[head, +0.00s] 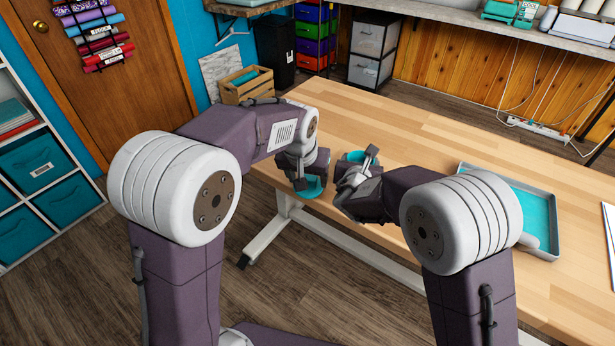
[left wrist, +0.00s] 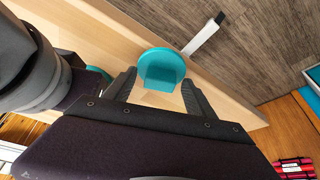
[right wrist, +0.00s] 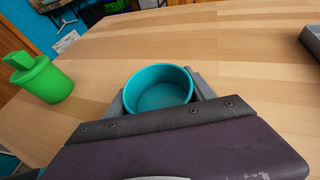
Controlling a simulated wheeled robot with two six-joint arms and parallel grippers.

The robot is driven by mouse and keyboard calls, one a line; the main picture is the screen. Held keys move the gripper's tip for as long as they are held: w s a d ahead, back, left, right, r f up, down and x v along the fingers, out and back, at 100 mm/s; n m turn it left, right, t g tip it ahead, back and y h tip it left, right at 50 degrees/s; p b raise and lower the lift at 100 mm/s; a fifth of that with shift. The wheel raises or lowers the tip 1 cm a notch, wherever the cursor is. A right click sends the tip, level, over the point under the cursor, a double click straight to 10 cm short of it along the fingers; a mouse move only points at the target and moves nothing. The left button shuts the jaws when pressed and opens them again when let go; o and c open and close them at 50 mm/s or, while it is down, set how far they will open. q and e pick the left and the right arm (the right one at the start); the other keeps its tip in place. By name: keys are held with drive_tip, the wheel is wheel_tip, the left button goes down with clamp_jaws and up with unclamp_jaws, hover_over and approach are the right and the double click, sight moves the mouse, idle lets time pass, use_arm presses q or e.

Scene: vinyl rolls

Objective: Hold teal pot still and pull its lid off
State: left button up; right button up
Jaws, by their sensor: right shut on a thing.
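The teal pot (head: 358,157) stands on the table without its lid. The right wrist view shows the open, empty pot (right wrist: 158,88) between the fingers of my right gripper (right wrist: 160,100), which is shut on its sides. The teal lid (head: 310,188), a round disc with a block-shaped knob, is apart from the pot near the table's edge. In the left wrist view the lid (left wrist: 160,58) is in front of my left gripper (left wrist: 159,82). Its fingers are spread on either side of the knob, with gaps showing. I cannot tell whether the lid touches the table.
A green lidded pot (right wrist: 40,78) stands left of the teal pot in the right wrist view. A grey tray with a teal lining (head: 548,245) lies on the table's right side. The table (head: 440,145) is clear behind the teal pot. A wooden crate (head: 246,88) stands beyond.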

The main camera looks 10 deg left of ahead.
use_arm(q)
drive_tip(key=v, duration=1.2)
use_arm(e)
drive_tip(key=o, duration=1.3)
drive_tip(key=shift+o, duration=0.2)
drive_tip(key=v, duration=1.2)
drive_tip(key=shift+o, duration=1.3)
